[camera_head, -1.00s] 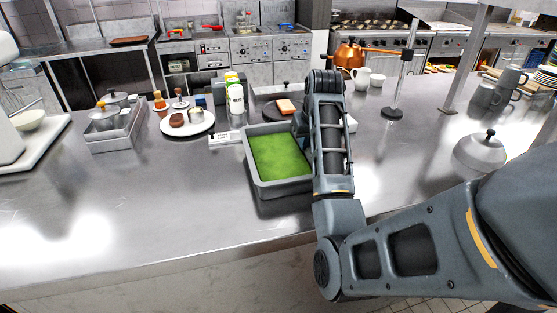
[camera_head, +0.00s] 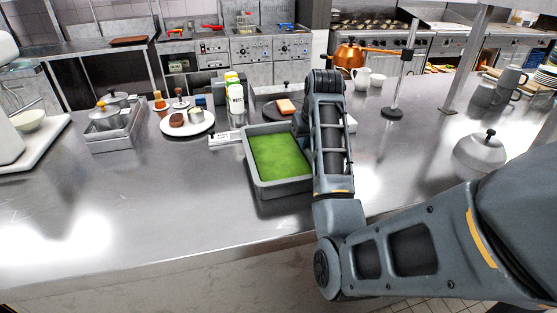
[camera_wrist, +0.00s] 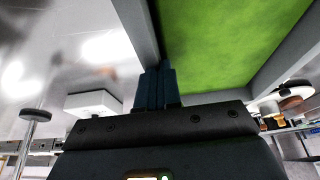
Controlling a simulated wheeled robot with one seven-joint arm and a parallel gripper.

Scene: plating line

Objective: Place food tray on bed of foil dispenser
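The food tray (camera_head: 284,187) is a grey rectangular pan with a green filling, at mid-counter in the head view. It also shows overhead in the wrist view (camera_wrist: 290,58). My gripper (camera_wrist: 158,86) has its dark fingers close together on the tray's rim; in the head view my arm hides most of it. Whether the tray touches the counter cannot be told. A pale, flat-edged device (camera_head: 226,138), perhaps the foil dispenser, shows behind the tray's left back corner. The tray and my arm hide much of that area.
A white plate (camera_head: 203,129) with small food items and a metal container (camera_head: 116,139) stand left of the tray. Bottles (camera_head: 236,98) stand behind it. A stand with a round base (camera_head: 392,113) and a domed lid (camera_head: 480,158) are to the right. The front-left counter is clear.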

